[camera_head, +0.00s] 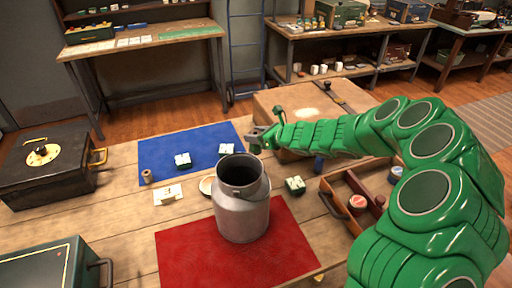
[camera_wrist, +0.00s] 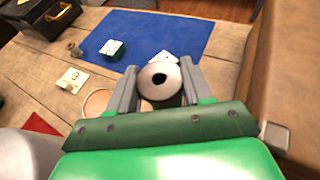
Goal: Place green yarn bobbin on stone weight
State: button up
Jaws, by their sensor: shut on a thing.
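My gripper (camera_head: 262,137) is above the table, behind and right of the grey metal can. In the wrist view my gripper (camera_wrist: 160,88) is shut on a bobbin (camera_wrist: 159,73), whose pale round end with a dark centre hole faces the camera. Its yarn colour is mostly hidden there; a green bit of the bobbin (camera_head: 255,148) shows under the jaws in the head view. A pale round disc (camera_head: 206,186) lies on the wood, partly hidden by the can; it also shows in the wrist view (camera_wrist: 97,103). I cannot tell whether it is the stone weight.
The tall can (camera_head: 241,205) stands on a red mat (camera_head: 190,255). A blue mat (camera_head: 160,150) holds small green-and-white boxes (camera_head: 183,160). A small brown spool (camera_head: 147,176) and a white card (camera_head: 168,193) lie left. A wooden tray (camera_head: 340,208) and cardboard box (camera_head: 300,100) are right.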

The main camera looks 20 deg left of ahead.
aim_at(259, 150)
jog(key=shift+f, duration=2.4)
jog(key=shift+f, duration=0.1)
jog(key=o, duration=1.1)
jog(key=shift+c, duration=0.2)
jog(key=shift+d+r, duration=0.4)
jog(key=shift+d, duration=0.15)
jog(key=v, duration=1.1)
jog(key=shift+a, duration=0.15)
